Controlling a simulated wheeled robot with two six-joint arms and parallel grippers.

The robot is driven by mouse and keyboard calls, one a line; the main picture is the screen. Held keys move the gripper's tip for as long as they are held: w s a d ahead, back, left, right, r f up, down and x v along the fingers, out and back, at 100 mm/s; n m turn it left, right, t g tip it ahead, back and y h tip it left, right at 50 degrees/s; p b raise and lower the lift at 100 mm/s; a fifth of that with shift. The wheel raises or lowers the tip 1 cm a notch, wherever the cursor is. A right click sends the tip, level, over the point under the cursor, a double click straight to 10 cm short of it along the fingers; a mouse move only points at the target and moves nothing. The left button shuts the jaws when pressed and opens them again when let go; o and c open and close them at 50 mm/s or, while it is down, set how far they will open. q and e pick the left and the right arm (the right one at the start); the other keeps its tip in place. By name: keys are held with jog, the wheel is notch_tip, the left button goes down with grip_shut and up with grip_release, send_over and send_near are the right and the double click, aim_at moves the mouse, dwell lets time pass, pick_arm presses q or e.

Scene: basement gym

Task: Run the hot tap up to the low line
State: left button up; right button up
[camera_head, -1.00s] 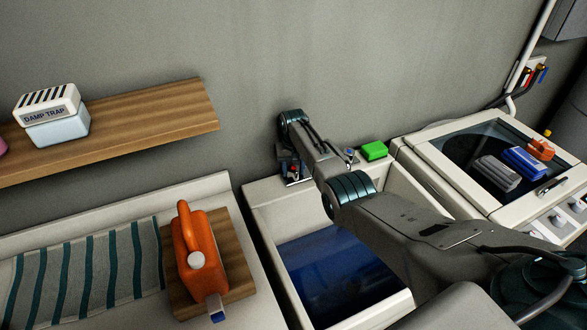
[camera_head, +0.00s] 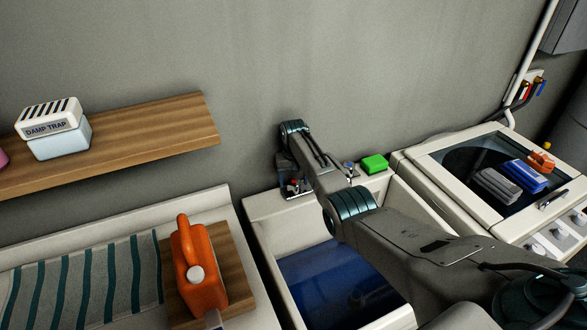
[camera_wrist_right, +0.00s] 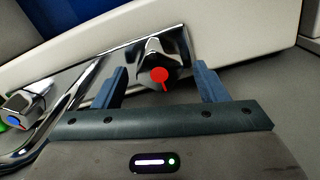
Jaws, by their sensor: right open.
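The sink (camera_head: 262,232) stands in the middle of the head view, with a dark blue area inside it; I cannot tell whether this is water, and I see no low line. The hot tap (camera_wrist_right: 150,48) has a chrome body and a red-marked knob, shown close in the right wrist view. My right gripper (camera_wrist_right: 161,80) is open, one blue-grey finger on each side of that knob; I cannot tell if they touch it. In the head view the hot tap (camera_head: 293,186) is partly hidden by my right arm. The blue-marked cold tap (camera_wrist_right: 17,118) is left in the wrist view. My left gripper is out of view.
A green block (camera_head: 374,163) lies on the sink's back ledge. An orange jug (camera_head: 197,265) stands on a wooden board to the left. A wooden shelf (camera_head: 160,125) holds a damp trap box (camera_head: 55,130). A washing machine (camera_head: 430,165) stands to the right.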

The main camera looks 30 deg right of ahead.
aim_at(294, 181)
notch_tip(294, 181, up, 10)
jog(key=b, duration=0.2)
jog(key=shift+f, duration=0.15)
jog(key=shift+f, duration=0.1)
dwell(0.3)
